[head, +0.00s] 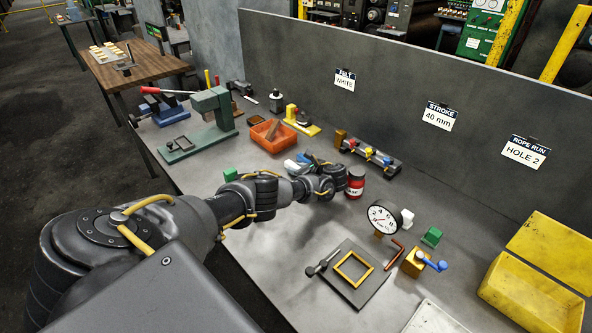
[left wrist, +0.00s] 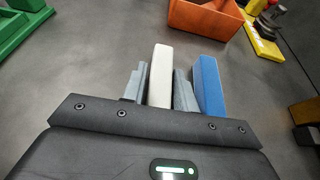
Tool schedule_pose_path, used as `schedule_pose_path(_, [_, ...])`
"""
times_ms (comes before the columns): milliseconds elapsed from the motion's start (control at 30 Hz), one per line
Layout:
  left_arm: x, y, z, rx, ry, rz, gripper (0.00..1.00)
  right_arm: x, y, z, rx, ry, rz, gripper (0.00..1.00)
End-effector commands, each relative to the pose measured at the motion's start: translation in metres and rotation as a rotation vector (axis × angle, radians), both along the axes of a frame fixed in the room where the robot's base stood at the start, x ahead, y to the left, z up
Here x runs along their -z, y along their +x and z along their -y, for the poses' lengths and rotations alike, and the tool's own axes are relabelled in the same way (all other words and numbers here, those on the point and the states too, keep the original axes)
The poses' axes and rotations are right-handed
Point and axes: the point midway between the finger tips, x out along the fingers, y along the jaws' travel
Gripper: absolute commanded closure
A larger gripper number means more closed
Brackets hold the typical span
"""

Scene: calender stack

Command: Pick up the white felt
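The white felt (left wrist: 160,75) is a narrow pale block in the left wrist view. It stands between the two grey fingers of my left gripper (left wrist: 159,88), with a finger against each long side and no gap visible. A blue block (left wrist: 208,85) is just right of the right finger. In the head view the white felt (head: 290,166) shows only in part, beyond my left gripper (head: 303,172), whose fingers are mostly hidden. I cannot tell whether the felt touches the table. My right gripper is not in view.
An orange bin (head: 268,137) lies beyond the gripper, with a green press (head: 211,113) to its left. A red jar (head: 355,183) and a dial gauge (head: 384,218) are at right. A yellow bin (head: 530,298) is at far right. A back panel (head: 400,85) bounds the table.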

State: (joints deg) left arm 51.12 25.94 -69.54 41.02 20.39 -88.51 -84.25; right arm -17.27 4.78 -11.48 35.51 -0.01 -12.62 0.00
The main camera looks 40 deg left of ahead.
Motion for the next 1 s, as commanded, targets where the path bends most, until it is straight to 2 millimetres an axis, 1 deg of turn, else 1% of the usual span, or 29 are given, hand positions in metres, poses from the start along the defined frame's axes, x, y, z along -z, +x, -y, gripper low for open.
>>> schedule_pose_path(33, [0.0, 0.0, 0.0, 0.0, 0.0, 0.0, 0.78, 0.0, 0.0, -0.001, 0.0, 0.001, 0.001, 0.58])
schedule_pose_path(200, [0.0, 0.0, 0.0, 0.0, 0.0, 0.0, 0.99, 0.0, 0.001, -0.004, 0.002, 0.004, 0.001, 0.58])
schedule_pose_path(433, [-0.001, 0.0, 0.0, 0.0, 0.0, 0.0, 1.0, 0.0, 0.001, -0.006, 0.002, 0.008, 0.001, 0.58])
schedule_pose_path(567, [-0.005, 0.0, 0.0, 0.001, 0.0, 0.001, 1.0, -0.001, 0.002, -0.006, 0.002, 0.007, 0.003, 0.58])
schedule_pose_path(667, [-0.013, 0.0, -0.001, -0.001, 0.001, 0.002, 1.0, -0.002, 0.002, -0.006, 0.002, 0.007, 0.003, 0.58])
schedule_pose_path(767, [-0.026, 0.001, -0.002, 0.001, 0.002, 0.003, 1.0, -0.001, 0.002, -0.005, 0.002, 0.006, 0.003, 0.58])
schedule_pose_path(800, [-0.034, 0.001, -0.001, 0.001, 0.003, 0.004, 1.0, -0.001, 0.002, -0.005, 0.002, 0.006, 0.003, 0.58])
schedule_pose_path(933, [-0.057, -0.017, -0.014, 0.001, 0.004, 0.002, 1.0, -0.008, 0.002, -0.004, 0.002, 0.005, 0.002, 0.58])
schedule_pose_path(1000, [-0.069, -0.026, -0.02, 0.001, 0.003, 0.002, 1.0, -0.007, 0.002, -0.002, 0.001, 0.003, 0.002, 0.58])
